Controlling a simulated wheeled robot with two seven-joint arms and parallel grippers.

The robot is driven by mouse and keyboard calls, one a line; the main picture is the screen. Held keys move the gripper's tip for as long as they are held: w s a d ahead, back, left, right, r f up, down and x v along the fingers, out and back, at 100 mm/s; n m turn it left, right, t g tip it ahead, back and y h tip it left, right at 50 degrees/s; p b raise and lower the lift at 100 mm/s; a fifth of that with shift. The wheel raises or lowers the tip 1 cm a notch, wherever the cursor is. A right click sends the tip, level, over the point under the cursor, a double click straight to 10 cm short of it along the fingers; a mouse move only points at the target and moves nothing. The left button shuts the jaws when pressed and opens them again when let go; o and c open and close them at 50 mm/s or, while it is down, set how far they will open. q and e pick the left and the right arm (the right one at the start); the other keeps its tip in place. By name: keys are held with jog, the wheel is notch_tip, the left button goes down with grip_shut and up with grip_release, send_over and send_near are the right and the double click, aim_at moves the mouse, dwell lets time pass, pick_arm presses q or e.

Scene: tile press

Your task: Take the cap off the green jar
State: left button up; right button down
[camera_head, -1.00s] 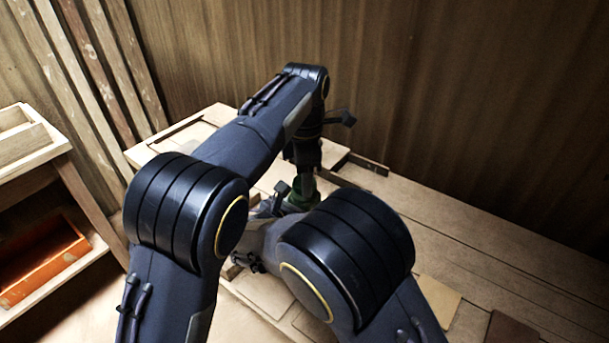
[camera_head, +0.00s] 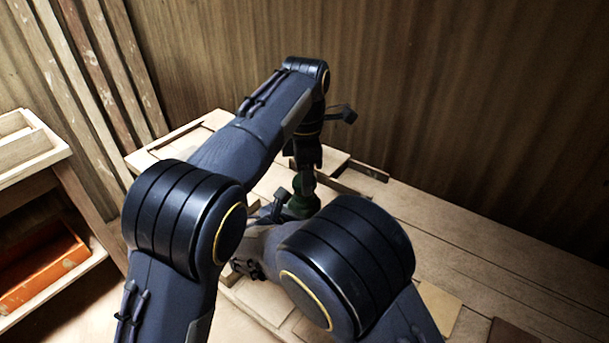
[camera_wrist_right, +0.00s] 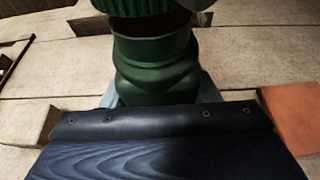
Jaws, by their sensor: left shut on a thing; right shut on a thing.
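The green jar (camera_head: 303,204) stands upright on the bench, partly hidden by my right arm. In the right wrist view its round body (camera_wrist_right: 155,80) and open-looking neck fill the middle. The ribbed green cap (camera_wrist_right: 140,6) is above the neck, with a dark gap between them; its top is out of that view. My left gripper (camera_head: 304,175) points down over the jar and is shut on the cap. My right gripper (camera_wrist_right: 158,98) is shut on the jar, its pale fingers at either side of the body. My right arm hides much of it in the head view.
The wooden bench (camera_head: 470,247) has low strips and flat tiles around the jar, with free room to the right. A shelf unit (camera_head: 40,160) with an orange box (camera_head: 45,272) stands at the left. A wooden wall is behind.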

pick_arm(q)
jog(key=shift+r, duration=2)
pick_arm(e)
jog(key=shift+c, duration=2.2)
grip_release()
